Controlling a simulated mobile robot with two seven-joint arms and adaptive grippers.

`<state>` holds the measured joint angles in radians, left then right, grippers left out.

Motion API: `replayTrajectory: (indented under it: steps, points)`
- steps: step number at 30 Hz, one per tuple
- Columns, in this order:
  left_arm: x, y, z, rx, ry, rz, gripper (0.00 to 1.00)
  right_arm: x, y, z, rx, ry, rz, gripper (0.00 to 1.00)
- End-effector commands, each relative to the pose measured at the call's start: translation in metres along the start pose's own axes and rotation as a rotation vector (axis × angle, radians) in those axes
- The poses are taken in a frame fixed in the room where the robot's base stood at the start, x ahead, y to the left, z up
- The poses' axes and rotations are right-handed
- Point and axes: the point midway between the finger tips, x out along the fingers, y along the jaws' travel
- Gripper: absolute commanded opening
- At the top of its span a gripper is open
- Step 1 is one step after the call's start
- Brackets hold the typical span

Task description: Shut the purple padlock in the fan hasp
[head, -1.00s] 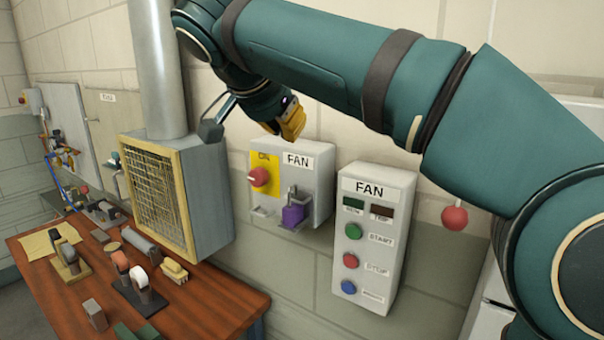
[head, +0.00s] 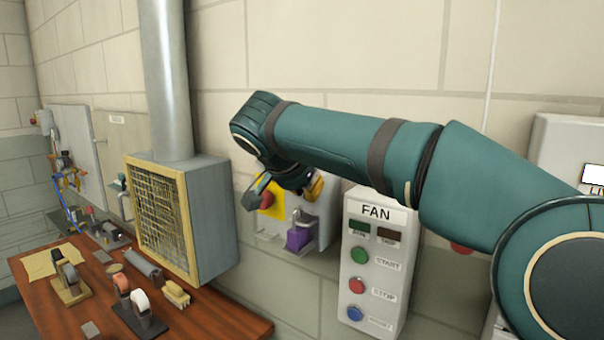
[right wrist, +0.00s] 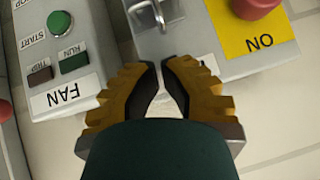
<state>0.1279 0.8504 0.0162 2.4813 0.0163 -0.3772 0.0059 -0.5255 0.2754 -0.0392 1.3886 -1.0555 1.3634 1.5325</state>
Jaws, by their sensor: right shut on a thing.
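The purple padlock (head: 299,238) hangs at the lower front of the grey fan isolator box. Its metal shackle (head: 303,217) stands above the purple body at the hasp. I cannot tell whether the shackle is seated. Metal of the shackle or hasp shows at the top of the right wrist view (right wrist: 157,12). My right gripper (head: 311,192), with yellow fingers, is above the padlock at the box's upper part. In the right wrist view its fingertips (right wrist: 161,65) are close together over the box's edge, apart from the shackle. What they are shut on is unclear. My left gripper is not in view.
The red knob (head: 266,200) on its yellow ON plate sits left of the padlock. The FAN button box (head: 371,265) is close on the right. A caged fan housing (head: 214,220) and a wooden table (head: 230,318) with several small items are left.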

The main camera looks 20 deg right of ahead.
Motion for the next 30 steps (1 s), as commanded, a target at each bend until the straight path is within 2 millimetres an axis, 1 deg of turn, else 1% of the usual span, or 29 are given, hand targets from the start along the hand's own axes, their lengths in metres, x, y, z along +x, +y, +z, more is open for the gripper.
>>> replayTrajectory:
  steps: [1, 6, 19, 23, 30]
  points:
    - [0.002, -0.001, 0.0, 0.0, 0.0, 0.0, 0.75, 0.005, 0.001, 0.005, 0.0, 0.0, 0.001, 0.0]
    - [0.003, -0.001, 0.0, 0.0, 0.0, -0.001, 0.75, 0.012, 0.0, 0.012, 0.0, 0.001, 0.0, 0.0]
    - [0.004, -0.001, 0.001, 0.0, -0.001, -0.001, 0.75, 0.014, 0.0, 0.014, 0.002, 0.001, 0.0, 0.0]
    - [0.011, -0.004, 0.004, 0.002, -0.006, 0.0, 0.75, 0.019, 0.002, 0.019, 0.002, 0.001, 0.0, 0.0]
    - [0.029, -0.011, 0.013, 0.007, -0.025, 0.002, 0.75, 0.033, 0.005, 0.032, 0.002, 0.001, 0.0, 0.0]
